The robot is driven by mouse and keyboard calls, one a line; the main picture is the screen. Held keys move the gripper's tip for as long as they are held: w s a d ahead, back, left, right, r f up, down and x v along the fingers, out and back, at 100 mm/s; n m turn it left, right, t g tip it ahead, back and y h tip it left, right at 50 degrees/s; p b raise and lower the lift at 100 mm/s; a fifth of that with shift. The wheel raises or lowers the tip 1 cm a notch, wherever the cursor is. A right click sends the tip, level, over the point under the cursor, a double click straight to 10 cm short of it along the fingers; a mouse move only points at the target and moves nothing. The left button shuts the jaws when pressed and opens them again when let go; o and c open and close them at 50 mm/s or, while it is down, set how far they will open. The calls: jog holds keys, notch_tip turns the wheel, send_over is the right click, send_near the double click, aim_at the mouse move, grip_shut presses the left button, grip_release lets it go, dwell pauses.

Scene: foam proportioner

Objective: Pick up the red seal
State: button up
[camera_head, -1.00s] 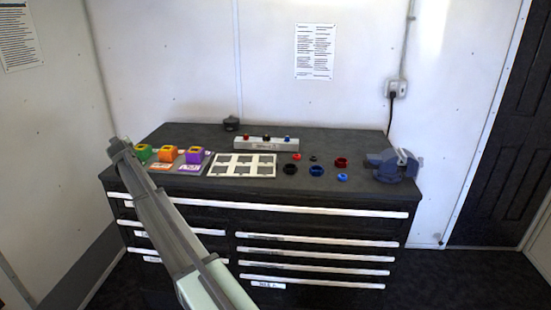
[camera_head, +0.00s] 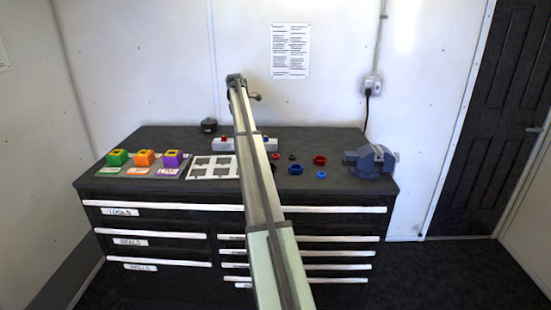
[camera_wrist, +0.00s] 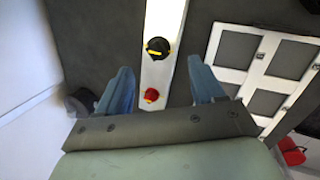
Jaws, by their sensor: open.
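Two red rings lie on the right half of the dark bench top in the head view: a small one (camera_head: 275,156) and a larger one (camera_head: 320,160). I cannot tell which is the red seal. My gripper (camera_wrist: 160,76) is open and empty in the wrist view. Its blue fingers appear on either side of a pale strip (camera_wrist: 157,76) with a red knob (camera_wrist: 151,95) and a black-and-yellow knob (camera_wrist: 157,48). The gripper is above the back of the bench, apart from both rings. My arm crosses the middle of the head view and hides part of the bench.
Blue rings (camera_head: 295,169) lie close to the red ones. A white grid frame (camera_head: 200,173) and green, orange and purple blocks (camera_head: 172,158) are to the left. A blue vise (camera_head: 371,160) stands at the right end. A wall is behind the bench.

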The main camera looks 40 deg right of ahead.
jog(key=s+d+r+n+g+y, duration=0.1)
jog(key=s+d+n+y, duration=0.15)
jog(key=s, duration=0.45)
jog(key=s+d+r+n+g+y, duration=0.15)
jog(key=s+d, duration=0.25)
jog(key=s, duration=0.4)
jog(key=h, duration=0.1)
send_over(276, 155)
jog(key=shift+n+t, duration=0.3)
jog(key=shift+t, duration=0.05)
jog(key=f, duration=0.9)
jog(key=shift+w+d+f, duration=0.15)
jog(key=shift+w+d, duration=0.05)
jog(key=shift+d, duration=0.1)
jog(key=shift+s+a+f, duration=0.15)
jog(key=shift+f, duration=2.35)
jog(key=c, duration=1.1)
jog(key=shift+r, duration=0.1)
